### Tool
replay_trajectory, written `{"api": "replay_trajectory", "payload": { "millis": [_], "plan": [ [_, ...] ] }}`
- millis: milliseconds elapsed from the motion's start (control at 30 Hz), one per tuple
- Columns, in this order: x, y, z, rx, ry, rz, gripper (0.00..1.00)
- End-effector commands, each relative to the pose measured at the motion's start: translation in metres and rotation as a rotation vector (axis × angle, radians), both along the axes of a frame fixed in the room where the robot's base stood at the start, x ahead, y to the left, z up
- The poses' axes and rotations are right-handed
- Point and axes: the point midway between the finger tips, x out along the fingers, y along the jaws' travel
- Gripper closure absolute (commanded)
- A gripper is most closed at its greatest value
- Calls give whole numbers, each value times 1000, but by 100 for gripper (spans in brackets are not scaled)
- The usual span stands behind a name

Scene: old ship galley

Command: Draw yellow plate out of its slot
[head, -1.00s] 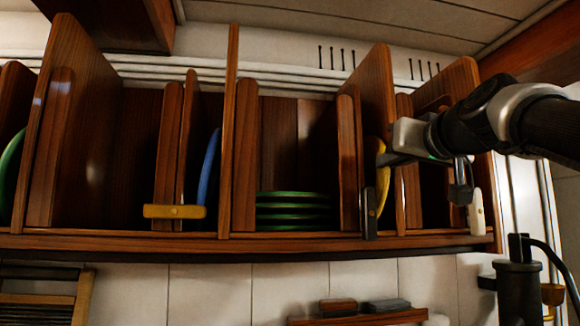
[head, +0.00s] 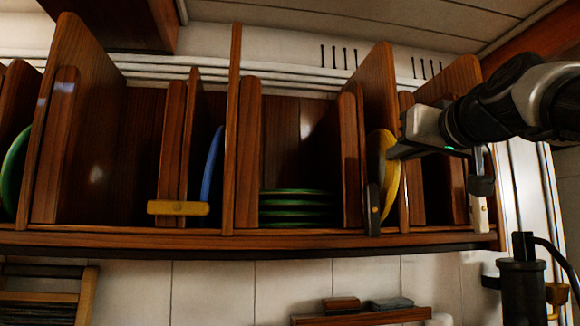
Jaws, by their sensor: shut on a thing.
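The yellow plate (head: 391,185) stands on edge in a narrow slot of the wooden rack (head: 200,240), right of the middle. Its front part shows between the wooden dividers and sticks out towards me. My gripper (head: 392,153) comes in from the right and is shut on the plate's upper front edge. The fingertips are small and partly hidden against the plate. A dark upright catch (head: 373,208) stands at the left of the plate's lower edge, overlapping it in the picture. I cannot tell whether they touch.
Several green plates (head: 297,208) lie stacked left of the slot. A blue plate (head: 211,170) stands behind a horizontal yellow catch (head: 178,208). A pale catch (head: 479,215) hangs at the rack's right. A black post (head: 522,285) stands at lower right.

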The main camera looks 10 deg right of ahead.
Motion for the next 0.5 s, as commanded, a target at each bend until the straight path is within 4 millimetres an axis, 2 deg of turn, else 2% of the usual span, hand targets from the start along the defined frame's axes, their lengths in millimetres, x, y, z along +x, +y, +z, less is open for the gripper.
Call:
{"api": "replay_trajectory", "payload": {
  "millis": [267,400,433,500],
  "plan": [
    [-3,0,2,0,-4,-2,100],
    [-3,0,2,0,-4,-2,75],
    [-2,0,2,0,-3,0,72],
    [-2,0,1,0,-3,0,72]
  ]
}}
